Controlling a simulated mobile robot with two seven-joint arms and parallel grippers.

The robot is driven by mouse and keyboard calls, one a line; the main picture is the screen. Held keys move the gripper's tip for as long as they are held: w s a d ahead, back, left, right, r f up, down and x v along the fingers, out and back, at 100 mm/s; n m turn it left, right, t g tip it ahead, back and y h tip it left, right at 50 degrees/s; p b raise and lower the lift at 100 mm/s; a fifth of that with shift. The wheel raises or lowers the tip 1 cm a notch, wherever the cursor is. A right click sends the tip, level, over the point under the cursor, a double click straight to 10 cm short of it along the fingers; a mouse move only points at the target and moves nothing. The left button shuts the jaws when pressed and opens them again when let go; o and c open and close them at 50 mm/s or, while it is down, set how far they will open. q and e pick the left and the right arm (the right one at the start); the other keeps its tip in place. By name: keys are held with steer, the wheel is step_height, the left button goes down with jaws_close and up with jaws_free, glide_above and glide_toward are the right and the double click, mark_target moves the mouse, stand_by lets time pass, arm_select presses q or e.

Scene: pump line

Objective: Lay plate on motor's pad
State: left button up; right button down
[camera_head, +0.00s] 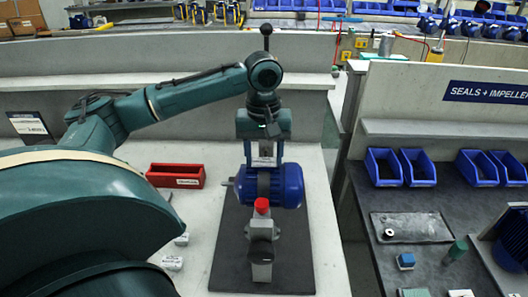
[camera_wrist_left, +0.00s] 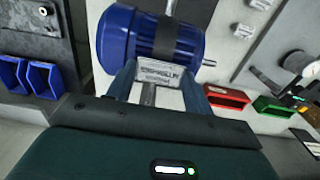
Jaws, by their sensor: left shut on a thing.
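The blue motor (camera_head: 288,186) lies on its side on a dark mat (camera_head: 230,262). A dark band (camera_wrist_left: 166,36) wraps its middle; I cannot pick out a separate pad. My left gripper (camera_head: 263,160) points down just behind the motor in the head view. It is shut on a small pale plate (camera_wrist_left: 160,72) with lettering, held between its two fingertips. In the wrist view the plate is close to the motor's (camera_wrist_left: 117,35) dark band; I cannot tell whether they touch. My right gripper is not in view.
A red bin (camera_head: 176,176) and small pale blocks lie to the left. Blue bins (camera_head: 384,167) stand on the right bench. The mat's front left is clear.

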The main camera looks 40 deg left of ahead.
mark_target(264, 162)
arm_select(q)
steer(key=shift+f, duration=0.2)
steer(key=o, duration=1.1)
steer(key=shift+r, duration=2.55)
